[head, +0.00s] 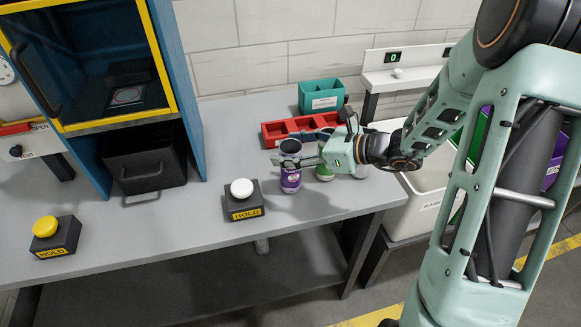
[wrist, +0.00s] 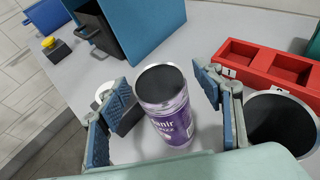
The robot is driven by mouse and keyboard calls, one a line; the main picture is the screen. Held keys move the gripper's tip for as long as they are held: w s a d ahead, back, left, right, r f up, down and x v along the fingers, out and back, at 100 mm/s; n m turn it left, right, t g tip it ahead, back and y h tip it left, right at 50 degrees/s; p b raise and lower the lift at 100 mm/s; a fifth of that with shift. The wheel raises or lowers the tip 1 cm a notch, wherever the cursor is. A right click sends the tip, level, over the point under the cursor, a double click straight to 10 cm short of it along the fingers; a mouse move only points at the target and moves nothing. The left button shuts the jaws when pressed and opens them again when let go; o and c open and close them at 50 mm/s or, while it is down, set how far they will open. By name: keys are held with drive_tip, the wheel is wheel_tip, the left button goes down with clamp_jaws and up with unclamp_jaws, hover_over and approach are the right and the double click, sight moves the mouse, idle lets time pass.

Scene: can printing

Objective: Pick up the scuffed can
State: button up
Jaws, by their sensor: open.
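A purple can (head: 290,181) with a silver rim and dark open top stands upright on the grey table. It also shows in the wrist view (wrist: 175,125), between the two blue finger pads of my gripper (wrist: 160,97). My gripper (head: 297,161) is open around the can's upper part, with a visible gap at the left pad. No scuff is clear on the side I see. A green can (head: 324,173) stands to its right, partly hidden by my gripper. Another open can top (wrist: 280,120) shows close beside my right finger in the wrist view.
A red rack (head: 270,141) with empty compartments and a teal bin (head: 320,101) stand behind. A white-button HOLD box (head: 244,205) is left of the can, and a yellow-button one (head: 55,240) is farther left. A black bin (head: 146,175) sits under the blue cabinet (head: 183,95).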

drive_tip(key=c, duration=0.9)
drive_tip(key=shift+o, duration=0.2)
drive_tip(key=shift+r, duration=0.1)
